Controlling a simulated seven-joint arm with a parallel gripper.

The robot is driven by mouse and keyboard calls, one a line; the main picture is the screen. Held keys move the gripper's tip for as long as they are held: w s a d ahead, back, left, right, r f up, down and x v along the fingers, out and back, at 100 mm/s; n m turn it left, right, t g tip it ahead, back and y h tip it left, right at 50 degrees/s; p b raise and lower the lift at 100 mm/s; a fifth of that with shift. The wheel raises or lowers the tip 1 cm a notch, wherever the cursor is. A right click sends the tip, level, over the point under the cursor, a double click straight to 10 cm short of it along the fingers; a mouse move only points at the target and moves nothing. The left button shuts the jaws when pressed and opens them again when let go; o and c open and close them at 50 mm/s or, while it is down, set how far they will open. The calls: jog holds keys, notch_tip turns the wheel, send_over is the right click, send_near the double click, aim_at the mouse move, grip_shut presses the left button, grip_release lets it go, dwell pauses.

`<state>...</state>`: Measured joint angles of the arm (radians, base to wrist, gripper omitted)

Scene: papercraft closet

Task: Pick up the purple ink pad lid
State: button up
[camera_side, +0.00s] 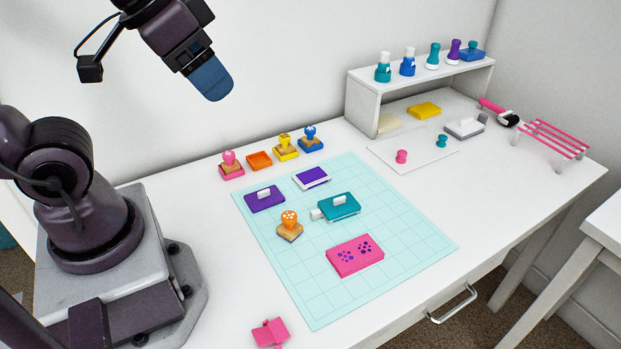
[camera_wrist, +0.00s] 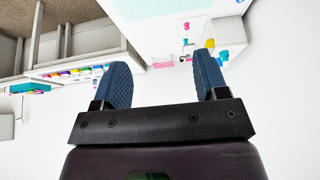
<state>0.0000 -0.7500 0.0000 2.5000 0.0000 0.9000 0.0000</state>
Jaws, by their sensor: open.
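The purple ink pad lid (camera_side: 258,201), a flat purple slab with a white block handle on top, lies on the left part of the light teal grid mat (camera_side: 400,225) in the side view. A purple ink pad with a white border (camera_side: 311,177) lies uncovered just behind and right of it. My gripper (camera_side: 211,82) is high above the table, up and left of the lid and well apart from it. In the wrist view my gripper (camera_wrist: 164,78) shows two blue fingers spread apart with nothing between them. I cannot make out the lid in the wrist view.
A teal pad with white handle (camera_side: 339,207), an orange stamp (camera_side: 289,227) and a pink box (camera_side: 355,256) share the mat. Several stamps and an orange tray (camera_side: 259,160) line its back edge. A white shelf (camera_side: 361,103) with bottles stands back right. A pink piece (camera_side: 270,333) lies in front.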

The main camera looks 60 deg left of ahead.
jog(key=o, duration=0.6)
jog(key=m+g, duration=0.6)
jog(key=m, duration=1.2)
send_over(263, 191)
notch_tip(263, 191, down, 22)
jog(key=f, duration=0.7)
jog(key=shift+s+d+f, duration=0.1)
jog(key=shift+s+d, duration=0.05)
jog(key=shift+d, duration=0.15)
jog(key=shift+w+a+f, duration=0.1)
jog(key=shift+a+f, duration=0.05)
jog(key=shift+f, duration=1.25)
jog(key=shift+w+a+f, duration=0.1)
jog(key=shift+a+f, duration=0.05)
jog(key=shift+f, duration=1.2)
